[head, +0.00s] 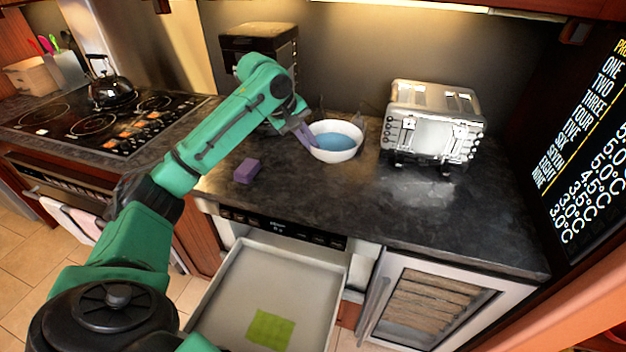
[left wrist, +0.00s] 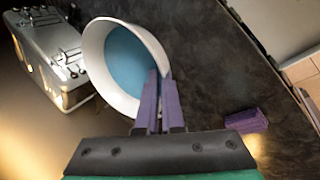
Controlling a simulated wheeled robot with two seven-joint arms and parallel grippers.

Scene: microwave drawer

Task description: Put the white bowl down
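The white bowl (head: 345,156) with a blue inside is at the back middle of the dark counter, left of the toaster. It looks upright and on or just above the counter; I cannot tell if it touches. My left gripper (head: 309,138) is at the bowl's left rim. In the left wrist view the purple fingers (left wrist: 161,100) are close together, one inside the bowl (left wrist: 92,50) and one outside, with the rim between them. My right gripper is not in view.
A silver toaster (head: 432,125) stands right of the bowl. A purple block (head: 247,171) lies on the counter (head: 400,215) at left. An open drawer (head: 225,295) below holds a green square (head: 270,329). A black kettle (head: 110,88) is on the stove. The counter's front middle is clear.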

